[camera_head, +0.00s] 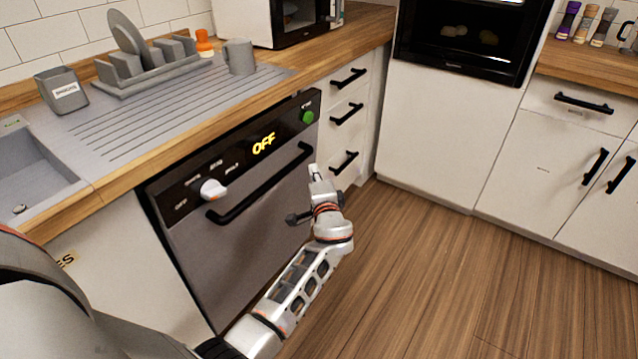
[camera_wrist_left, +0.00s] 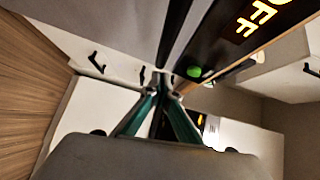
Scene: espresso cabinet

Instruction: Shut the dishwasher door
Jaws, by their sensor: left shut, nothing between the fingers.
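The dishwasher door (camera_head: 240,250) is a dark grey panel under the counter with a black bar handle (camera_head: 262,184). It stands upright, flush or nearly flush with the cabinet front; I cannot tell whether it is latched. Above it, the black control panel (camera_head: 180,202) has a white knob, a green button and a lit OFF display, which also shows in the left wrist view (camera_wrist_left: 262,18). My left gripper (camera_head: 313,170) is shut and empty, just right of the handle's right end. In the left wrist view its fingertips (camera_wrist_left: 162,88) meet. My right gripper is not in view.
White drawers (camera_head: 345,120) with black handles stand right of the dishwasher. The counter above holds a dish rack (camera_head: 150,68), a mug (camera_head: 239,57) and a sink (camera_head: 35,170). An oven (camera_head: 468,40) is at the back. The wooden floor (camera_head: 430,270) on the right is clear.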

